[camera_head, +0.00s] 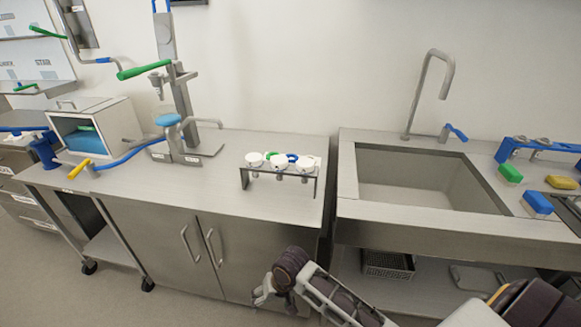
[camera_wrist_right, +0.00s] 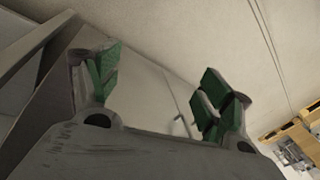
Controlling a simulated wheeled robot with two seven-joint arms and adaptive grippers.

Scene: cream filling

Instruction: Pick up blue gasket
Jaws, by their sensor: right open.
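A small blue ring, which looks like the blue gasket (camera_head: 292,157), sits on a small metal rack (camera_head: 245,180) on the steel counter, between white round parts. It is partly hidden by the white part in front of it. My right gripper (camera_head: 264,292) is low in front of the cabinet doors, well below and apart from the rack. In the right wrist view my right gripper (camera_wrist_right: 155,95) is open, with green finger pads apart and nothing between them. My left gripper is not in view.
White parts (camera_head: 307,161) and a green ring (camera_head: 270,155) share the rack. A press stand (camera_head: 187,110) and an open metal box (camera_head: 110,115) stand to the left. A sink (camera_head: 425,180) with a tap (camera_head: 430,80) is right. The counter (camera_head: 210,185) in front of the rack is clear.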

